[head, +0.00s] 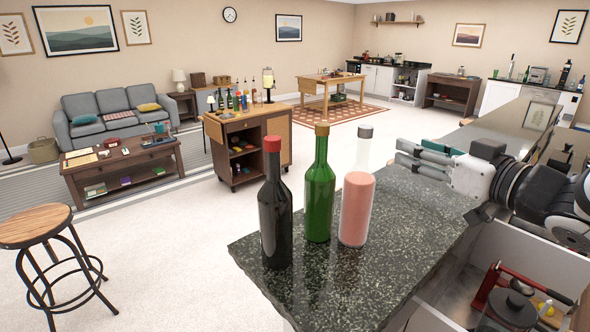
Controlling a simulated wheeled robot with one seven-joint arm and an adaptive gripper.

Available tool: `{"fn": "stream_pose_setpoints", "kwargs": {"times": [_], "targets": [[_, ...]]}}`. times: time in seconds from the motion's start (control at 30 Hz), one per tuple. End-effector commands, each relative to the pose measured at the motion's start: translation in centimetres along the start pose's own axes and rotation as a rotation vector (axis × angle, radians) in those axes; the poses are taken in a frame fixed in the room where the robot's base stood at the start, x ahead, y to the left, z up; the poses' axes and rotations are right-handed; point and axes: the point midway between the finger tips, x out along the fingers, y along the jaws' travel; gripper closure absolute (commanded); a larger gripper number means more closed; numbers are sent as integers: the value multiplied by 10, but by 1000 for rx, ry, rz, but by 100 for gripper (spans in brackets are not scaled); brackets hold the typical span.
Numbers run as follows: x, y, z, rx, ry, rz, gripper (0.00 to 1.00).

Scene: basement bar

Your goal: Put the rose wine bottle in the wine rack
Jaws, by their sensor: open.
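The rose wine bottle (357,208) stands upright on the dark speckled counter (410,215). It is clear glass with pink wine and a grey cap. A green bottle (320,190) with a gold cap stands just left of it. A dark bottle (275,215) with a red cap stands further left. My gripper (402,158) is open and empty, with its fingers pointing left. It appears to the right of the rose bottle's neck, with a visible gap between them. I cannot make out a wine rack in this view.
An open white drawer or compartment (545,245) at the lower right holds a red-handled device (497,285) and a dark lidded pot (513,308). A stool (38,225) stands at the left. A wooden cart (240,140) with bottles stands behind the counter. Carpet between them is clear.

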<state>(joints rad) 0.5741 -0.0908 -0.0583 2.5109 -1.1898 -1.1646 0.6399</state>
Motion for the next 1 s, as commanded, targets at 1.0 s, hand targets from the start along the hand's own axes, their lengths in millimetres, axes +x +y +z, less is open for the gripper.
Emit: {"fn": "stream_pose_setpoints", "kwargs": {"times": [1.0], "targets": [[111, -13, -2, 17, 17, -41, 54]]}}
